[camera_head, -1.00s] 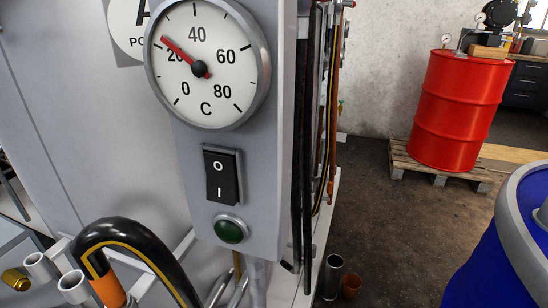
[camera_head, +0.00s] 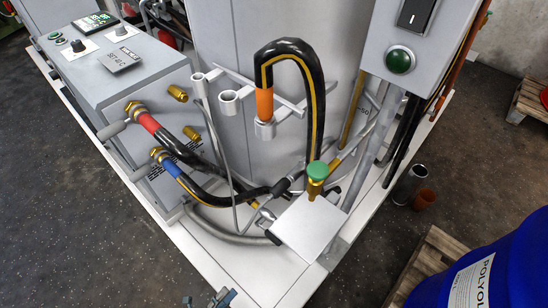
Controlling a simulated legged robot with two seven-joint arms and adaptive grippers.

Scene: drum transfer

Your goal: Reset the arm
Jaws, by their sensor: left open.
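My left gripper (camera_head: 205,299) barely shows at the bottom edge of the head view. Only its two fingertips are in the picture, apart from each other with nothing seen between them. They appear in front of the white base plate (camera_head: 205,262) of the machine, clear of the hoses. The rest of my left arm is below the picture. My right gripper is out of view.
A black hose with an orange end (camera_head: 264,104) hangs on a grey holder. A valve with a green knob (camera_head: 318,170) stands by a metal plate (camera_head: 308,226). A blue drum (camera_head: 492,272) is at lower right. Dark floor lies left.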

